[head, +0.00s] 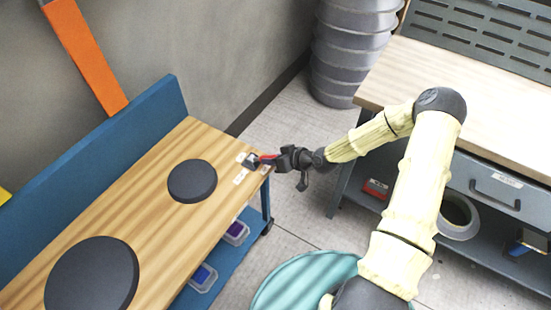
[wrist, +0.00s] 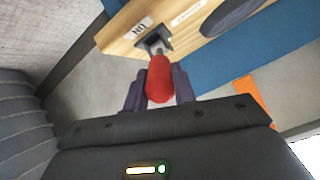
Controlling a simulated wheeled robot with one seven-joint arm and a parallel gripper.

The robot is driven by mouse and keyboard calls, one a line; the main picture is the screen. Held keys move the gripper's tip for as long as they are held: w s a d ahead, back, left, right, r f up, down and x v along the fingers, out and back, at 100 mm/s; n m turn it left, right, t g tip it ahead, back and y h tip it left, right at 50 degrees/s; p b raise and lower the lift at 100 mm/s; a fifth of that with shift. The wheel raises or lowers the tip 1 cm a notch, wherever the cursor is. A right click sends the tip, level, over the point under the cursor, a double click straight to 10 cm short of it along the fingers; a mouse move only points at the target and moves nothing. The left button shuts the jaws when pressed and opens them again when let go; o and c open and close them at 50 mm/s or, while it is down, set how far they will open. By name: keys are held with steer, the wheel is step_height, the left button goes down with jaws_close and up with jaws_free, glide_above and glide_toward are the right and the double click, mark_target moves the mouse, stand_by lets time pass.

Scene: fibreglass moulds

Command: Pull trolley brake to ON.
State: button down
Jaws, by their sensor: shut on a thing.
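The trolley (head: 135,195) has a wooden top and a blue back panel, and stands on the left in the head view. The brake lever has a red handle (wrist: 159,80) and a dark mount (wrist: 153,43) at the end of the wooden top. My gripper (wrist: 159,88) is shut on the red handle, with one finger on each side of it. In the head view my gripper (head: 272,160) reaches the trolley's end from the right, and the handle is mostly hidden. Small white labels (wrist: 139,31) lie beside the mount; one appears to read "ON" upside down in the wrist view.
Dark round discs (head: 192,181) lie on the trolley top. A workbench (head: 480,110) with a drawer stands at the right. A grey ribbed duct (head: 350,50) stands at the back. A teal round object (head: 300,280) is on the floor in front. Bare floor lies between trolley and bench.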

steer(key=shift+s+f, duration=0.1)
steer(key=c, duration=1.1)
jaws_free()
steer(key=shift+c, duration=0.2)
steer(key=shift+d, duration=0.1)
steer(key=p+v, duration=0.2)
steer(key=v, duration=1.5)
steer(key=shift+p, duration=0.3)
steer(key=shift+d, duration=0.1)
